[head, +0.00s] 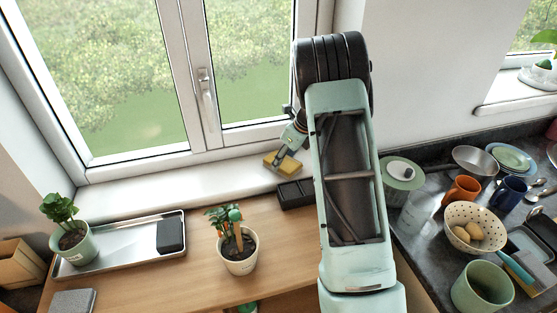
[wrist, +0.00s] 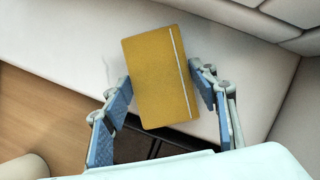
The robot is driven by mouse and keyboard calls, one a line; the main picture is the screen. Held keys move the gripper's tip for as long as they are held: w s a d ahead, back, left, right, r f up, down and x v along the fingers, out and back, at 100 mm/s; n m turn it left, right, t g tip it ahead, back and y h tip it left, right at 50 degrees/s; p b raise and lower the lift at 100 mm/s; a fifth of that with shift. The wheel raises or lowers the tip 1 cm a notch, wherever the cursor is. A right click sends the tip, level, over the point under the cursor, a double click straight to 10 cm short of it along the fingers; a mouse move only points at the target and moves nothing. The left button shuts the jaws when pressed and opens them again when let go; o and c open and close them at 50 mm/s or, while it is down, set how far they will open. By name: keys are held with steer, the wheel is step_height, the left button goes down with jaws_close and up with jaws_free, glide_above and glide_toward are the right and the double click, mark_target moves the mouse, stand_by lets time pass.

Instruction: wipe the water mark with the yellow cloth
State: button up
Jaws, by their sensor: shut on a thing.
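The yellow cloth (head: 284,166) looks like a flat, block-like pad at the right end of the white windowsill. My gripper (head: 281,155) is shut on it from above. In the wrist view the cloth (wrist: 158,78) sits between the two blue-padded fingers of my gripper (wrist: 161,92), one finger at each side. The cloth is over the pale sill; I cannot tell whether it touches it. A faint pale patch (wrist: 113,66) shows on the sill just left of the cloth and may be the water mark. The cloth may hide part of it.
A black open box (head: 295,194) stands on the wooden counter just below the sill. A potted plant (head: 239,254) and a metal tray (head: 118,243) are further left. The window handle (head: 206,92) is above. The sill (head: 180,184) left of the cloth is clear.

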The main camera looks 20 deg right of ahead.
mark_target(293, 159)
steer(key=shift+s+d, duration=0.15)
steer(key=shift+d, duration=1.7)
steer(key=shift+a, duration=0.1)
steer(key=shift+a+r, duration=0.15)
steer(key=shift+a, duration=1.55)
steer(key=shift+a+f, duration=0.15)
steer(key=shift+a, duration=1.55)
steer(key=shift+a+f, duration=0.15)
steer(key=shift+a, duration=1.55)
steer(key=shift+a, duration=1.55)
step_height(293, 159, up, 6)
steer(key=shift+r, duration=0.15)
